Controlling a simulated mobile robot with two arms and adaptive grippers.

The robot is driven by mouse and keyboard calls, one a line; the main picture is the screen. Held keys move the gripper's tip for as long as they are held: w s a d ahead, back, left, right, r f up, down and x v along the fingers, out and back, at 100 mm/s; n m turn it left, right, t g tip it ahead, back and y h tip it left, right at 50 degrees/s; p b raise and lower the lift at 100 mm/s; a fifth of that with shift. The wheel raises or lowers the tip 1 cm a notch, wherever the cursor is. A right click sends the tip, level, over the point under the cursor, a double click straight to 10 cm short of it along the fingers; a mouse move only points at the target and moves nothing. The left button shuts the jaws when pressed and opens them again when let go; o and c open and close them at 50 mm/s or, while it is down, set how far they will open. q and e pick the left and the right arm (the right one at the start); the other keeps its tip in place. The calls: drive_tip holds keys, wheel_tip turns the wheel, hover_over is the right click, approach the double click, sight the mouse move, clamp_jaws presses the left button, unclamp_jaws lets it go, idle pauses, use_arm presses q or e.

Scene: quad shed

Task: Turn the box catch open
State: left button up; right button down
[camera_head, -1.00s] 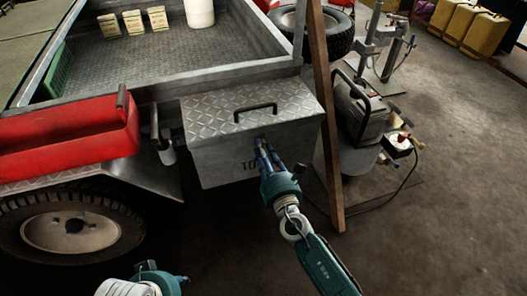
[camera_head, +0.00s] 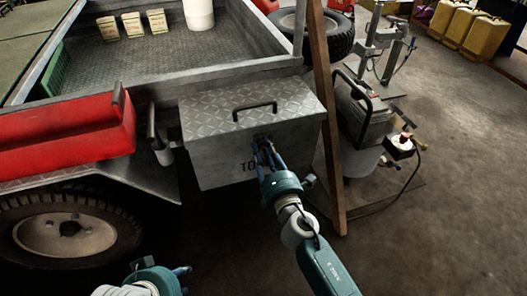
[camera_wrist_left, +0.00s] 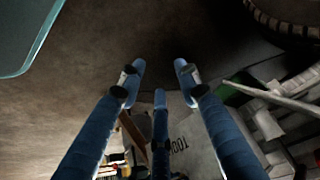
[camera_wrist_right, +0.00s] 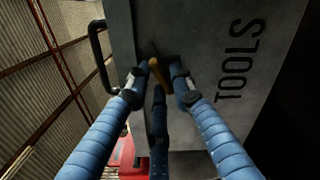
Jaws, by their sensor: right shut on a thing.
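The metal toolbox (camera_head: 215,158) has a checker-plate lid (camera_head: 225,105) with a black handle (camera_head: 254,110); the lid is down. In the right wrist view its front face (camera_wrist_right: 210,45) reads TOOLS. The catch (camera_wrist_right: 158,72) shows there as a brass-coloured piece on a dark mount, tilted in the picture. My right gripper (camera_head: 265,145) is at the upper front of the box. Its fingers (camera_wrist_right: 155,75) are shut around the catch, which they partly hide. My left gripper (camera_head: 183,270) is low at the bottom of the head view, away from the box, with its fingers (camera_wrist_left: 160,75) spread and empty.
A wooden post (camera_head: 326,110) stands close right of the box, with a grey machine (camera_head: 365,115) behind it. A red case (camera_head: 65,145) sits on the fender left of the box, above a tyre (camera_head: 70,230). Open floor (camera_head: 460,210) lies to the right.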

drive_tip(key=m, duration=0.2)
drive_tip(key=shift+a+r+m, duration=0.1)
drive_tip(key=shift+a+m, duration=0.05)
drive_tip(key=shift+m, duration=0.15)
use_arm(q)
drive_tip(key=shift+w+d+r+t, duration=0.2)
drive_tip(key=shift+w+t, duration=0.05)
drive_tip(key=shift+w, duration=0.3)
drive_tip(key=shift+w+d+r+t, duration=0.15)
drive_tip(key=shift+w+r+t, duration=0.1)
drive_tip(key=shift+w, duration=0.3)
use_arm(e)
drive_tip(key=shift+m, duration=1.2)
drive_tip(key=shift+r+m, duration=0.1)
drive_tip(key=shift+m, duration=0.2)
drive_tip(key=c, duration=1.7)
unclamp_jaws()
drive_tip(key=shift+o, duration=0.2)
use_arm(q)
drive_tip(key=shift+s+f, duration=0.1)
use_arm(e)
drive_tip(key=shift+s+d, duration=0.25)
drive_tip(key=shift+s, duration=0.05)
drive_tip(key=v, duration=1.1)
drive_tip(key=shift+s, duration=0.25)
